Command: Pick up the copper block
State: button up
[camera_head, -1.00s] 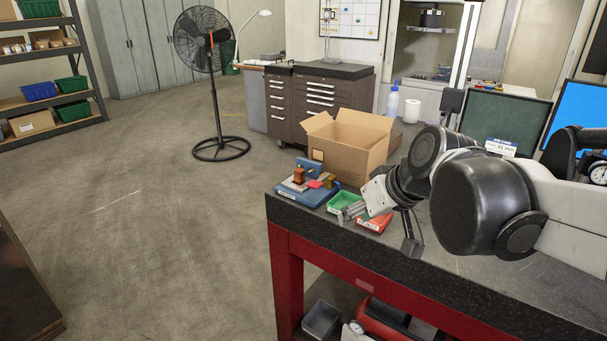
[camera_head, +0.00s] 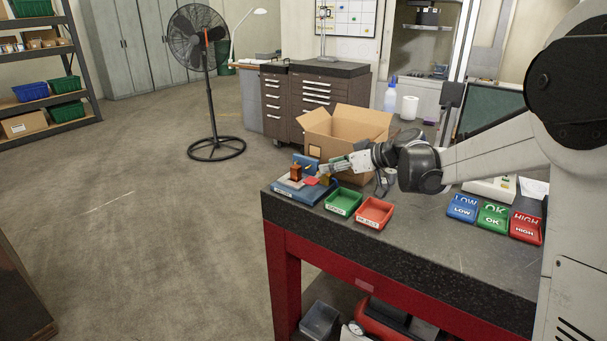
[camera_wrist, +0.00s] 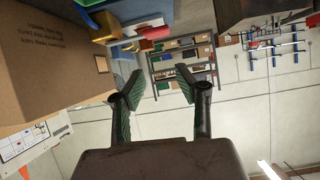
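The copper block (camera_head: 296,172) stands upright on the blue mould base (camera_head: 287,190) at the left end of the dark bench. A red piece (camera_head: 311,181) lies to its right on the same base. My gripper (camera_head: 326,171) reaches in from the right, pointing left, close to the right side of the base and apart from the copper block. In the wrist view my gripper (camera_wrist: 159,76) is open, with nothing between its fingers. That view shows a yellow piece (camera_wrist: 105,26) and a red piece (camera_wrist: 157,32) near the top; I cannot clearly pick out the copper block there.
An open cardboard box (camera_head: 345,140) stands right behind my gripper and fills the left of the wrist view (camera_wrist: 45,60). A green tray (camera_head: 343,202) and a red tray (camera_head: 374,213) sit in front. LOW, OK and HIGH trays (camera_head: 493,217) lie farther right.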

aim_at(299, 170)
jog(key=shift+n+y, duration=0.4)
jog(key=w+x, duration=0.1)
jog(key=x, duration=0.4)
jog(key=d+x, duration=0.1)
jog(key=x, duration=0.4)
jog(key=w+d+f+x, duration=0.1)
jog(key=x, duration=0.5)
jog(key=shift+w+d, duration=0.15)
jog(key=shift+w, duration=0.2)
grip_shut()
